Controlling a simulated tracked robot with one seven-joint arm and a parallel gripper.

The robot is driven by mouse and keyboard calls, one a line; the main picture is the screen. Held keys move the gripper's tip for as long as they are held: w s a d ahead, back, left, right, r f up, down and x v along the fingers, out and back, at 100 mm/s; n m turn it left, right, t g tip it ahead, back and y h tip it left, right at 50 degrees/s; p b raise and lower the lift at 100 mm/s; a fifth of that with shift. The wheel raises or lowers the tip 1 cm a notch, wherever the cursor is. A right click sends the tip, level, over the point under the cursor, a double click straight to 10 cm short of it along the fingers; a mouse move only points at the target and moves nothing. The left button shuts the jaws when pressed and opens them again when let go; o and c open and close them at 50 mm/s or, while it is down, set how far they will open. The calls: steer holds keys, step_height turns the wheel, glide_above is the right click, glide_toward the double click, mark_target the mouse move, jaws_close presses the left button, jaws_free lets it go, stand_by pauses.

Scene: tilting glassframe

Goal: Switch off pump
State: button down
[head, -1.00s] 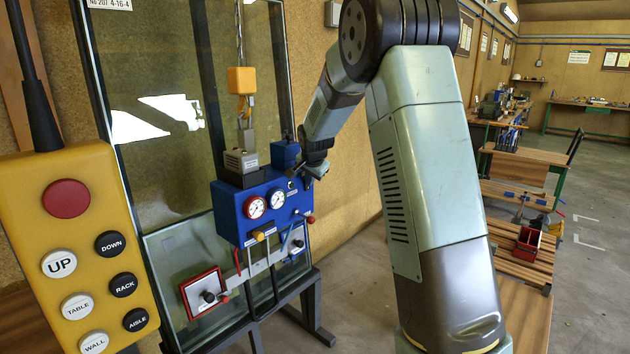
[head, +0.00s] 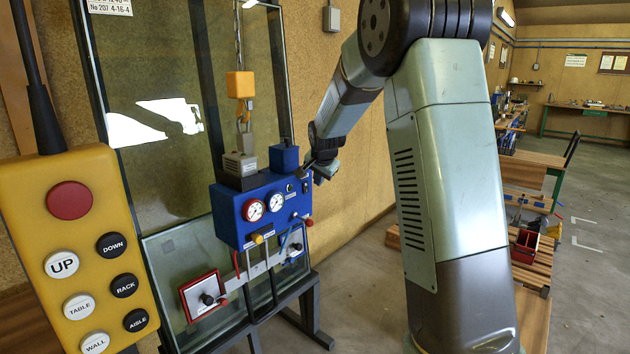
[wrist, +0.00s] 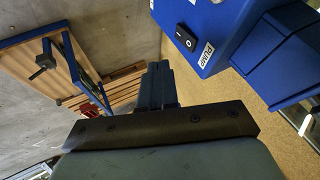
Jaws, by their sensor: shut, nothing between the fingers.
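The blue pump box (head: 262,212) with two round gauges hangs in front of the glass frame in the head view. Its side also shows at the top of the wrist view (wrist: 222,15). There, a black rocker switch (wrist: 185,38) marked I and O sits beside a white PUMP label (wrist: 205,54). I cannot tell which side of the rocker is pressed in. My gripper (head: 310,170) is beside the upper right of the box in the head view. In the wrist view its fingers (wrist: 158,84) are shut, empty, and apart from the switch, below and left of it.
A yellow pendant (head: 75,235) with a red button stands at the left front. A yellow hoist block (head: 240,85) hangs above the box. The tilted glass pane (head: 165,140) stands behind it.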

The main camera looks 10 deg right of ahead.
steer(key=w+a+r+v, duration=0.1)
steer(key=v, duration=0.8)
steer(key=shift+w+a, duration=0.15)
steer(key=shift+w, duration=0.05)
